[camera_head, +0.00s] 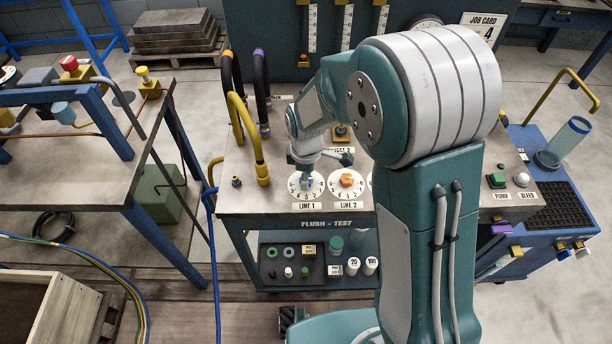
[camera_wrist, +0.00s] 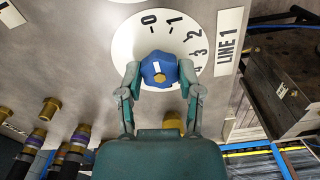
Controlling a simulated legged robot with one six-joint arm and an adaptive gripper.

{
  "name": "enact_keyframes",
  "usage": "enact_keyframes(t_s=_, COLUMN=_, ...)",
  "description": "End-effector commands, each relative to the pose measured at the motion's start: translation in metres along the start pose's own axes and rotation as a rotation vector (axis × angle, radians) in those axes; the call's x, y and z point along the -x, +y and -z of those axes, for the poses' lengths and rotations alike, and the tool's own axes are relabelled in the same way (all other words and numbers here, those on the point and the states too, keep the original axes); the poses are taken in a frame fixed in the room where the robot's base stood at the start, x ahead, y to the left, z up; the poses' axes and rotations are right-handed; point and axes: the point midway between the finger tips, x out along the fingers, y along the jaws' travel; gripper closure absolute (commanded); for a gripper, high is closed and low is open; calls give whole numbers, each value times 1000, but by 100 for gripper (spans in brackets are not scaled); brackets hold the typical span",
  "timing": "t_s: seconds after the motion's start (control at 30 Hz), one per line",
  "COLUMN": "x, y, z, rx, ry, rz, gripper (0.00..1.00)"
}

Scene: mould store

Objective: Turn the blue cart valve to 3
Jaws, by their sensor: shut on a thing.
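The blue valve knob (camera_wrist: 157,68) sits on a white round dial (camera_wrist: 126,42) beside the LINE 1 label (camera_wrist: 229,43). The dial carries the numbers 0 to 4. The knob has a short white mark, but I cannot tell for sure which number it points to. My gripper (camera_wrist: 160,74) is shut on the knob, one finger on each side. In the head view, my gripper (camera_head: 305,172) reaches down over the LINE 1 dial (camera_head: 318,187) and hides much of the knob.
The LINE 2 dial with an orange knob (camera_head: 347,180) is close to the right. Yellow (camera_head: 240,130) and dark hoses (camera_head: 262,80) rise to the left and behind. A lower shelf (camera_head: 292,281) holds small parts. A blue cart (camera_head: 555,215) stands at the right.

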Motion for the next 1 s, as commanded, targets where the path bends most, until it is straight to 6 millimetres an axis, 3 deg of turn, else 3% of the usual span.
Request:
enact_keyframes(t_s=0.37, x=-1, y=0, z=0, rx=-200, ry=0, rz=-1, gripper=100)
enact_keyframes(t_s=1.0, x=-1, y=-1, z=0, rx=-803, ry=-1, rz=1, gripper=100)
